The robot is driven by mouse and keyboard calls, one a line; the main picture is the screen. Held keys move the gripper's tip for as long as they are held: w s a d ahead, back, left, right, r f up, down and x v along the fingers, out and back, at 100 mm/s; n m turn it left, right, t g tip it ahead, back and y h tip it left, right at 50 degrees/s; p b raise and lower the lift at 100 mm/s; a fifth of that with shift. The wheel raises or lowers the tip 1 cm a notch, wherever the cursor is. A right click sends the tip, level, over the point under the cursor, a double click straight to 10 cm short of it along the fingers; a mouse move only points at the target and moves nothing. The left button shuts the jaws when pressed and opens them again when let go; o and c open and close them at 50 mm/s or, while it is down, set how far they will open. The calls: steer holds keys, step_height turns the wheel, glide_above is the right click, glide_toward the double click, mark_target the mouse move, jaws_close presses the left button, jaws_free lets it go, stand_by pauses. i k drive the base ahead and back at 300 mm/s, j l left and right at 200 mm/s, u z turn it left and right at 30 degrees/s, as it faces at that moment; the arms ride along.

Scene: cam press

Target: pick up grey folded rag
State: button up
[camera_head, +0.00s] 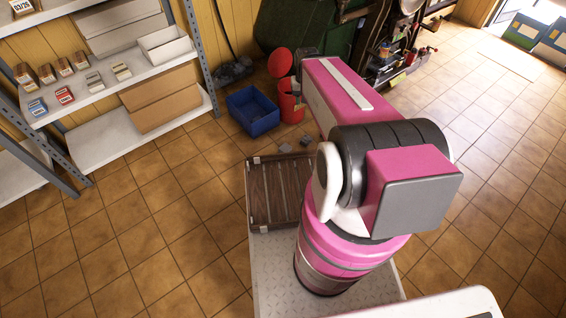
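I cannot make out a grey folded rag for certain. Two small grey items lie on the tiled floor in front of the red bin, one on the left (285,148) and one on the right (305,141); they are too small to tell what they are. My pink arm reaches away toward the back and covers part of the floor and the machine area. My gripper is not visible; the far end of the arm is turned away from the camera.
A blue crate (252,112) and a red bin (291,104) with a raised red lid (280,62) stand on the floor. A metal shelf (100,105) with boxes is at left. A dark green machine (300,30) stands behind. Tiled floor is clear at lower left and right.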

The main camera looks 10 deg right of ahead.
mark_target(285, 147)
steer(key=k+j, duration=0.1)
steer(key=k, duration=0.45)
steer(key=k+j, duration=0.1)
steer(key=k, duration=0.45)
steer(key=i+j+z, duration=0.2)
steer(key=i+j, duration=0.25)
